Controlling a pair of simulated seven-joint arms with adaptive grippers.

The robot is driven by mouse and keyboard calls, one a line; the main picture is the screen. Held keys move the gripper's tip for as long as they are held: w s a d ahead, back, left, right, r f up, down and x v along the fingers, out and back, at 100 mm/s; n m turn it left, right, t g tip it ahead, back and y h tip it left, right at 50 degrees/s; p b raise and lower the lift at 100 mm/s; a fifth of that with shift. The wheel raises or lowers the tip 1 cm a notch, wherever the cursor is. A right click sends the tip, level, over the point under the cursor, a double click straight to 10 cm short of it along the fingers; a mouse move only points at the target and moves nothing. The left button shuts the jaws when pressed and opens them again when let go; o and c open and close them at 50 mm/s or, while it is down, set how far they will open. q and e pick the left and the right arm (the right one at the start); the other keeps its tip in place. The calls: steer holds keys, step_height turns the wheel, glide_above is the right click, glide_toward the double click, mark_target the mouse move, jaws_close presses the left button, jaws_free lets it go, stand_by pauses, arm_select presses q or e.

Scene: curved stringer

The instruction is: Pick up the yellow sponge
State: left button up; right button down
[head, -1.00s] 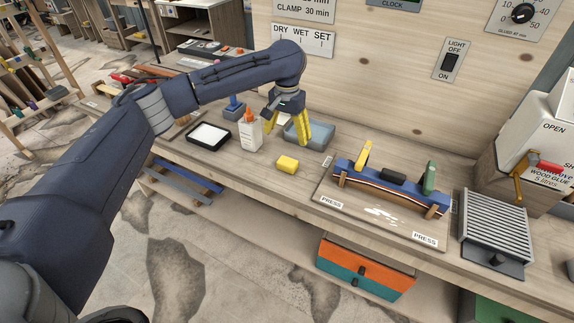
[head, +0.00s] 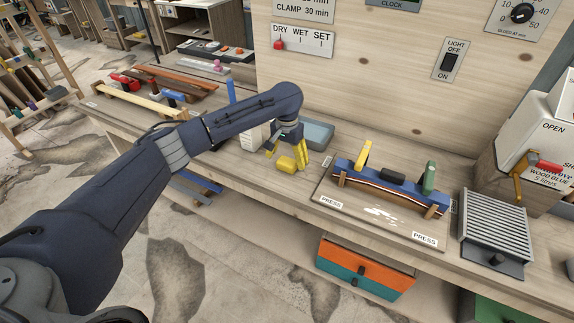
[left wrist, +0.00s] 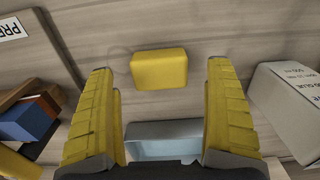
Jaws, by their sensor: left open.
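The yellow sponge (head: 287,164) lies on the wooden bench, in front of the blue-grey tray (head: 316,134). In the left wrist view the sponge (left wrist: 159,69) sits between the yellow fingers, with a gap on each side. My left gripper (head: 285,157) is open and points down around the sponge, holding nothing. It also shows in the left wrist view (left wrist: 162,72), with its fingers spread wide. My right gripper is not in view.
Right of the sponge, a board carries a curved clamped strip (head: 385,184). A ridged grey box (head: 495,228) is farther right. The bench's front edge is near the sponge.

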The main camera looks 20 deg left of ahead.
arm_select(q)
steer(key=shift+f, duration=0.95)
steer(key=c, duration=1.1)
